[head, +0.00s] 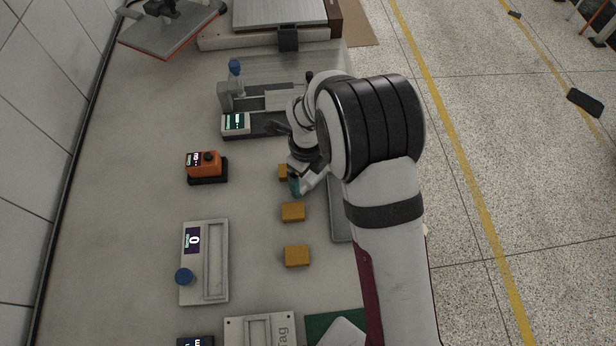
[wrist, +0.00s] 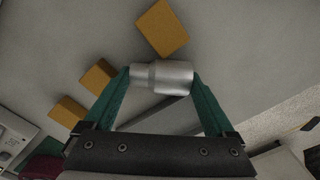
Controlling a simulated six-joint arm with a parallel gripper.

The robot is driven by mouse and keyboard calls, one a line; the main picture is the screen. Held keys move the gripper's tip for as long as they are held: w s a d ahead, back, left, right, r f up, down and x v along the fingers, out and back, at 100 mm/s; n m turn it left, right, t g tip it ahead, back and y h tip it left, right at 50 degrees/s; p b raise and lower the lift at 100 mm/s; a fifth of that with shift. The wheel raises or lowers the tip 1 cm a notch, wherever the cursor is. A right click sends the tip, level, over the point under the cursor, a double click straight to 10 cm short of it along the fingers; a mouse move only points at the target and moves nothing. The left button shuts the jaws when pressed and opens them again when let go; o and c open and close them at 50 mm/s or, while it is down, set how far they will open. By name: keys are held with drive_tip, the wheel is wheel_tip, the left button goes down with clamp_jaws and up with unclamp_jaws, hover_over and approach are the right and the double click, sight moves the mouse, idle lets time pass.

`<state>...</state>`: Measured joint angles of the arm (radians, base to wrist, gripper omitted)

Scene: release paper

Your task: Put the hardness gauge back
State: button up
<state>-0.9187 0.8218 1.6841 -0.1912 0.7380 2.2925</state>
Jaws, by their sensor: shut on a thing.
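My gripper (wrist: 160,80) has its two teal fingers shut on a silver stepped metal cylinder (wrist: 172,74), which lies crosswise between the fingertips. I cannot tell whether this cylinder is the hardness gauge. In the head view my gripper (head: 295,186) is low over the bench, beside the farthest yellow block, and the cylinder cannot be made out there. An orange device (head: 202,160) with a small lit display and a black knob sits on a black base (head: 208,181), left of my gripper. Which device is the gauge is not clear.
Yellow blocks (head: 293,212) stand in a row by my gripper; the wrist view shows three (wrist: 162,27). A grey device (head: 217,285) with a blue knob is at the front left. A bench instrument (head: 236,122) stands farther back. The bench's left side is clear.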

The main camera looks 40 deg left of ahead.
sight(312, 179)
drive_tip(key=shift+r, duration=0.4)
drive_tip(key=r, duration=0.2)
drive_tip(key=d+r, duration=0.1)
drive_tip(key=r, duration=0.1)
drive_tip(key=shift+w, duration=0.3)
drive_tip(key=w+d+r+n, duration=0.2)
drive_tip(key=d+r+n, duration=0.4)
drive_tip(key=d, duration=0.5)
drive_tip(key=w+d+r+n, duration=0.3)
drive_tip(key=d+r+n, duration=0.3)
drive_tip(key=d+r, duration=0.3)
drive_tip(key=w+d+r+n, duration=0.2)
drive_tip(key=d+r+n, duration=0.4)
drive_tip(key=d, duration=0.7)
wheel_tip(312, 179, up, 2)
drive_tip(key=shift+w+d, duration=0.15)
drive_tip(key=shift+w, duration=0.2)
drive_tip(key=shift+f, duration=0.1)
drive_tip(key=s+a+f+m, duration=0.2)
drive_tip(key=a+f+m, duration=0.6)
drive_tip(key=a, duration=0.3)
drive_tip(key=s+a+f+m, duration=0.2)
drive_tip(key=a+f+m, duration=0.6)
drive_tip(key=a+m, duration=0.2)
drive_tip(key=shift+a+f, duration=0.35)
drive_tip(key=shift+a, duration=0.9)
